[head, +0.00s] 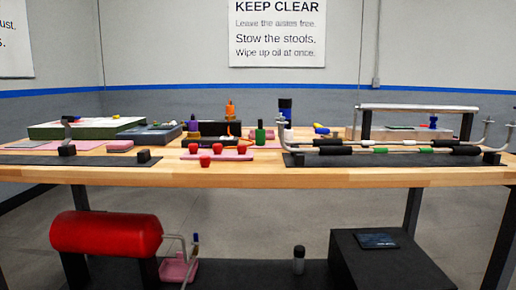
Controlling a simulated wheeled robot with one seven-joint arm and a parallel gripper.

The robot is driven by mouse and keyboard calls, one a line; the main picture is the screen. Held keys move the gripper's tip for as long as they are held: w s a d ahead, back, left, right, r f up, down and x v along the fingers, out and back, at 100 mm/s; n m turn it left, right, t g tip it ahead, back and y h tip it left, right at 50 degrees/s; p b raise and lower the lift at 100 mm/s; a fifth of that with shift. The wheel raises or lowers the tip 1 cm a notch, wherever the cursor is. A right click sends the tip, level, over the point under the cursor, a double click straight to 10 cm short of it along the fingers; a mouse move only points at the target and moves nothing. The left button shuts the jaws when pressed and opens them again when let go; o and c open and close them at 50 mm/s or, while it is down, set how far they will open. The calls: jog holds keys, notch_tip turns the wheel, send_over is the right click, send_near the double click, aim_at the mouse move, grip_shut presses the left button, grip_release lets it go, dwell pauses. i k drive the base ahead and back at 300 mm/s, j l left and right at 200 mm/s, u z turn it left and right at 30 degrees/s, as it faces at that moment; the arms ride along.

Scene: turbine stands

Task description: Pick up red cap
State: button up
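Several small red caps sit close together on a pink mat (263,155) at the front middle of the wooden table. One red cap (204,161) is nearest the front edge. Behind it stand a left red cap (193,148), a middle red cap (217,148) and a right red cap (241,148). They look upright and apart from each other. My gripper is not visible in the head view.
Behind the caps stand orange, purple and green bottles (260,132) and a black box. A dark mat with rods (390,158) lies right; another dark mat (85,158) lies left. Below are a red cylinder (106,233) and a black box (375,262). The table's front edge is clear.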

aim_at(242, 149)
jog(key=k+l+z, duration=0.15)
jog(key=z, duration=0.2)
jog(key=k+l+z, duration=0.15)
jog(key=z, duration=0.15)
jog(key=k+l+z, duration=0.1)
jog(key=l+z, duration=0.25)
